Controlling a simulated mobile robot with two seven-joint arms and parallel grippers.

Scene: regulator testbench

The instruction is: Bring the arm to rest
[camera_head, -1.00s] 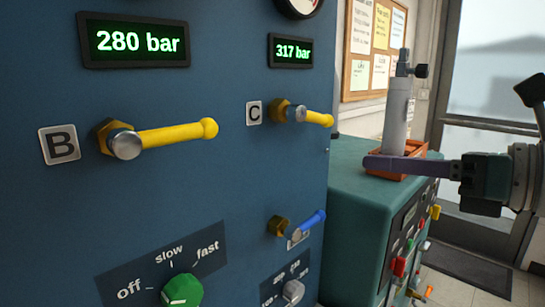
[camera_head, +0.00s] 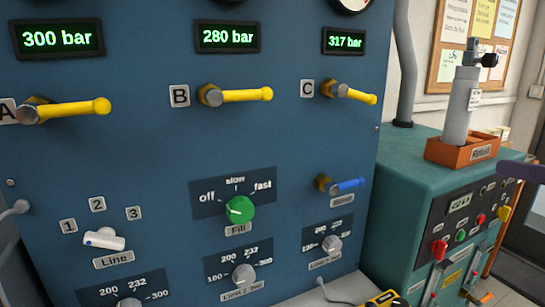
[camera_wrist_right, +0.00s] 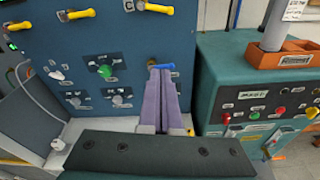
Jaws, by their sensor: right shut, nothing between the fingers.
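My right gripper (camera_head: 503,168) is at the right edge of the head view, with only its purple finger end showing. In the right wrist view its two purple fingers (camera_wrist_right: 157,68) lie together, shut and empty. There the tips overlap the blue-handled valve (camera_wrist_right: 165,66) in the picture. In the head view the blue-handled valve (camera_head: 347,185) is well to the left of the gripper, with clear space between. The rest of the right arm is out of the head view. My left gripper is not in view.
The blue panel (camera_head: 150,165) carries yellow levers A (camera_head: 70,110), B (camera_head: 240,95) and C (camera_head: 355,93), and a green Fill knob (camera_head: 240,209). A teal cabinet (camera_head: 405,165) stands right, bearing an orange tray (camera_head: 445,152) with a grey cylinder (camera_head: 460,105), near the gripper.

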